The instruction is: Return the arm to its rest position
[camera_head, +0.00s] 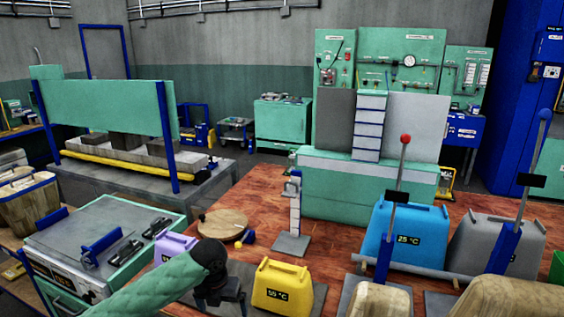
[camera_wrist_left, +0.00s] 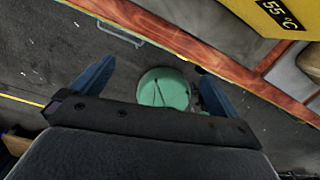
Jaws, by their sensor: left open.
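My left arm (camera_head: 150,286) comes in from the lower left of the head view, in a green padded sleeve. Its dark wrist and gripper (camera_head: 222,293) point down in front of the wooden bench, left of the yellow 55 °C block. In the left wrist view the two blue fingers of my left gripper (camera_wrist_left: 155,78) stand wide apart with nothing held between them. Dark floor shows below them. My right gripper is in neither view.
The yellow block (camera_head: 282,287) is close to the right of my left gripper; it also shows in the left wrist view (camera_wrist_left: 285,14). A lilac block (camera_head: 174,247) is behind the arm. A blue block (camera_head: 405,236) and levers stand farther right. The bench edge (camera_wrist_left: 205,52) runs beside the fingers.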

